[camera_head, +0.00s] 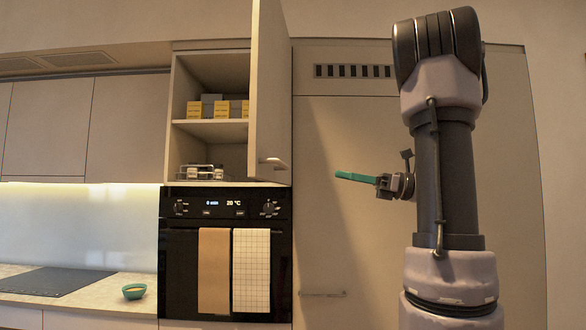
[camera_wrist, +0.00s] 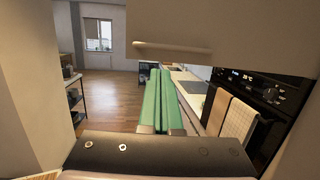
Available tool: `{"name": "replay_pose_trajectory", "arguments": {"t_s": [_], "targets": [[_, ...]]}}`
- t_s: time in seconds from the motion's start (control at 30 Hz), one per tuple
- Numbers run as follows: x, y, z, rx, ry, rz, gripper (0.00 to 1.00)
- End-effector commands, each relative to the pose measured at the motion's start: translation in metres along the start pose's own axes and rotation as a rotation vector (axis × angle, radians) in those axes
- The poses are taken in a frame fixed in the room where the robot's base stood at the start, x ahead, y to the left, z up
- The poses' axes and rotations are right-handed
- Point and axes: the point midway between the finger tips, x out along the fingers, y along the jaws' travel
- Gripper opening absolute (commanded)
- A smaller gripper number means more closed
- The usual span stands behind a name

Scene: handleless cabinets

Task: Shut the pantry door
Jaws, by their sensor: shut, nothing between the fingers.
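The pantry door (camera_head: 270,85) is the tall beige door of the cabinet above the oven. It stands open, swung out toward me, and hides the right part of the shelves. Its bar handle (camera_head: 273,163) is near the lower edge. In the wrist view the door's outer face (camera_wrist: 230,22) fills the top, with the handle (camera_wrist: 172,48) across it. My gripper (camera_head: 340,175) has green fingers, shut and empty. It is right of the door, on its outer side, and looks apart from it. The wrist view shows the fingers (camera_wrist: 157,72) below the handle.
The cabinet holds yellow boxes (camera_head: 222,108) and a rack (camera_head: 200,172). Below is a black oven (camera_head: 180,260) with two towels (camera_head: 213,270). A tall panel (camera_head: 330,240) with a handle is behind my gripper. A green bowl (camera_head: 134,291) stands on the left counter.

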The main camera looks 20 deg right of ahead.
Motion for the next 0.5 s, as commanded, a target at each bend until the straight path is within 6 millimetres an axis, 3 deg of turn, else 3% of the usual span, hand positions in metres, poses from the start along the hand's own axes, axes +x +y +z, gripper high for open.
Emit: {"name": "replay_pose_trajectory", "arguments": {"t_s": [0.5], "targets": [[0.102,0.002,-0.001,-0.001,0.003,0.006,0.0]]}}
